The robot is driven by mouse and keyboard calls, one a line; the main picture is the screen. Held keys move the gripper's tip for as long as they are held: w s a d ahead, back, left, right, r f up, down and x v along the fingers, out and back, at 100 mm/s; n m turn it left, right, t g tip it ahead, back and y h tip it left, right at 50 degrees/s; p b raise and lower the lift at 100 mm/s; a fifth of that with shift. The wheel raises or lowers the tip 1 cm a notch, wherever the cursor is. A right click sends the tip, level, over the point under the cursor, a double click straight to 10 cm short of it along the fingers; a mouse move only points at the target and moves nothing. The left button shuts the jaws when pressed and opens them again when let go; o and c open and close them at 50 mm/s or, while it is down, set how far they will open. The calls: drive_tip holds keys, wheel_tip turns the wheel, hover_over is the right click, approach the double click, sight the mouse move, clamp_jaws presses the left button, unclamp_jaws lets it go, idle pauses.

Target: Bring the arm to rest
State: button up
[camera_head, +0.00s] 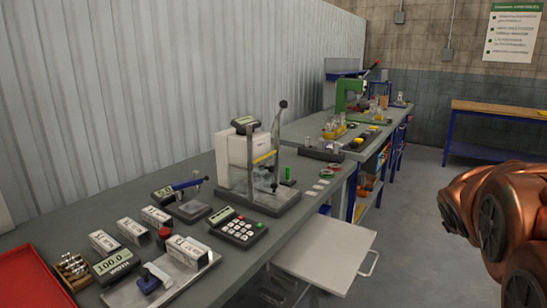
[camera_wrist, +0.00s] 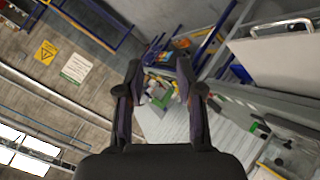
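My arm (camera_head: 500,225) shows as copper-coloured links at the right edge of the head view, out over the open floor beside the benches. My gripper is outside that view. In the wrist view my gripper (camera_wrist: 160,78) has its two dark fingers spread apart with a clear gap between them. Nothing is held between the fingers, and only the distant bench and its clutter show through the gap. The wrist view is tilted, with the wall and floor running at a slant.
The near grey table (camera_head: 245,262) carries a press stand (camera_head: 262,170), a keypad unit (camera_head: 238,228), several white boxes and a red tray (camera_head: 32,275). A pale pull-out shelf (camera_head: 325,255) juts from its front. A wooden-topped bench (camera_head: 500,110) stands far right. Floor between is clear.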

drive_tip(key=s+a+f+g+y+p, duration=0.2)
drive_tip(key=s+a+g, duration=0.1)
drive_tip(key=s+a, duration=0.5)
drive_tip(key=s+a+f+m+g+y+p, duration=0.1)
drive_tip(key=s+a+f+g+y+p, duration=0.1)
drive_tip(key=s+a, duration=0.6)
drive_tip(key=s+a+f+g+y+p, duration=0.2)
drive_tip(key=s+a, duration=0.6)
drive_tip(key=s, duration=0.9)
drive_tip(key=f+g+p, duration=0.1)
drive_tip(key=g+p, duration=0.1)
drive_tip(key=g, duration=0.1)
drive_tip(key=shift+s+m+y, duration=0.3)
drive_tip(key=shift+d, duration=0.1)
